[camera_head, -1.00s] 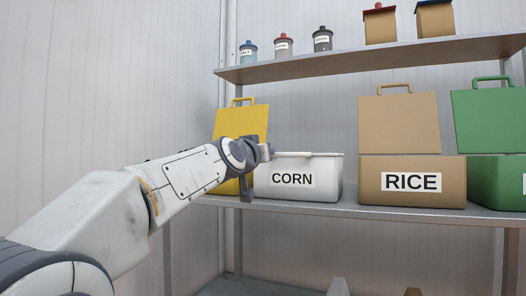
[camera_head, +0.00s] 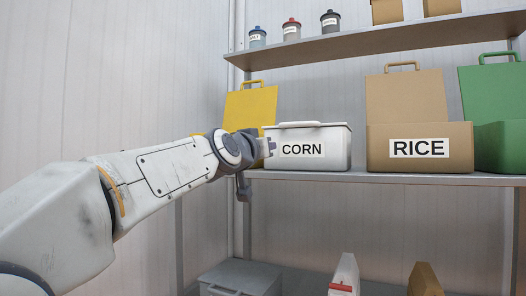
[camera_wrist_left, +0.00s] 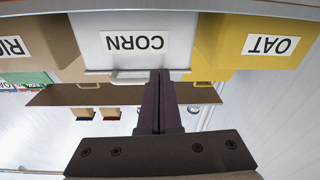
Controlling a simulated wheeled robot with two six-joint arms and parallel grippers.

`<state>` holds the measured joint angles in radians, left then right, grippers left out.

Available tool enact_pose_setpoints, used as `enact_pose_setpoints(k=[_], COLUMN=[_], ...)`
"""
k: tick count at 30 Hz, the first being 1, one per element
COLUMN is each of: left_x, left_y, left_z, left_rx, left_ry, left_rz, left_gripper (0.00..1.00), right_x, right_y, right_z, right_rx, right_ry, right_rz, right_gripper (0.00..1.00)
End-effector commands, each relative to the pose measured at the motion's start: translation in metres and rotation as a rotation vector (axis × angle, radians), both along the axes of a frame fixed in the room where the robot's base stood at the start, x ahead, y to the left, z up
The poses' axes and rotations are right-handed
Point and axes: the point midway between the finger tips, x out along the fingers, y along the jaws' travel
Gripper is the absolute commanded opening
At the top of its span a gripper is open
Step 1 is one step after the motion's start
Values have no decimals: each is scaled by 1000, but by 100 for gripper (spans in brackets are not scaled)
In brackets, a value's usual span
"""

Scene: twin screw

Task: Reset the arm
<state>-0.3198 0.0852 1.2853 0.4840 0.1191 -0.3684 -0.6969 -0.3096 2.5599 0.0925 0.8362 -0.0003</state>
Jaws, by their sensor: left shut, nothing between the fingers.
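My left arm comes in from the left in the head view. Its gripper (camera_head: 269,147) is at the left front of the white CORN box (camera_head: 338,149), and I cannot tell whether it touches it. In the wrist view, which is upside down, the fingers of the gripper (camera_wrist_left: 159,74) are closed together with nothing between them. They point toward the CORN box (camera_wrist_left: 95,45). The CORN box has its white lid and handle on top. My right gripper is in neither view.
A yellow box (camera_head: 250,104) with a raised lid stands behind my wrist; its OAT label shows in the wrist view (camera_wrist_left: 270,44). A RICE box (camera_head: 420,160) and a green box (camera_head: 500,150) stand open to the right. The shelf (camera_head: 345,178) runs below my gripper. Jars (camera_head: 291,31) stand above.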

Motion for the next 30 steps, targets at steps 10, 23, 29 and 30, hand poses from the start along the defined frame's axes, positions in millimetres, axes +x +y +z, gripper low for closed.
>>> enact_pose_setpoints(k=[10, 23, 29, 30], left_x=[-10, -153, -260, -281], left_y=[-21, -63, -31, -21], left_z=[-8, -123, -167, -173], left_rx=[27, 345, 541, 581], left_ry=[63, 725, 1042, 1098], left_rz=[-44, -278, -336, -341], left_gripper=[0, 0, 0, 0], right_x=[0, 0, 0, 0], right_y=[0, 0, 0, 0], right_z=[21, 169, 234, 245], right_rx=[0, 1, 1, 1], right_ry=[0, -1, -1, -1], right_rz=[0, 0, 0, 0], right_gripper=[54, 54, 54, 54])
